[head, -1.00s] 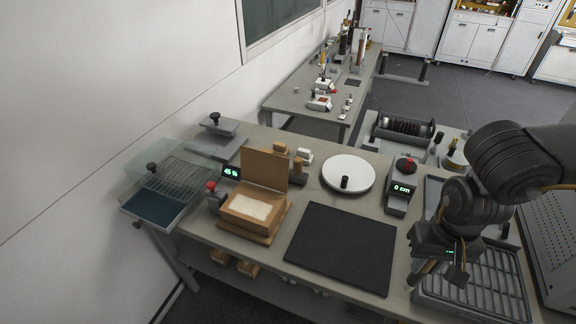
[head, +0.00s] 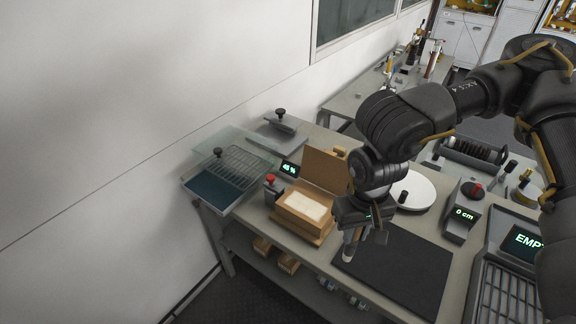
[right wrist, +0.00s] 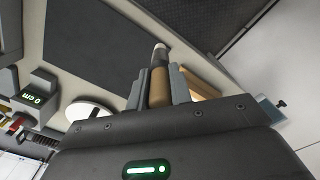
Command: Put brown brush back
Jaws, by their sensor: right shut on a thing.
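The brown brush (right wrist: 158,84) is between the fingers of my right gripper (right wrist: 159,92). Its brown handle is gripped, and a dark collar and pale tip extend beyond the fingers. In the head view my right gripper (head: 354,234) is shut on it and points down above the near left corner of the black mat, just right of the open cardboard box. The pale tip (head: 348,252) shows below the fingers. I cannot tell its exact height above the table. My left gripper is not in view.
The open cardboard box (head: 302,207) stands left of the black mat (head: 410,275). A wire-rack tray (head: 228,178) is at the table's left end. A white disc (head: 412,190) and a "0 cm" gauge (head: 462,212) stand behind the mat. My right arm hides part of the table.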

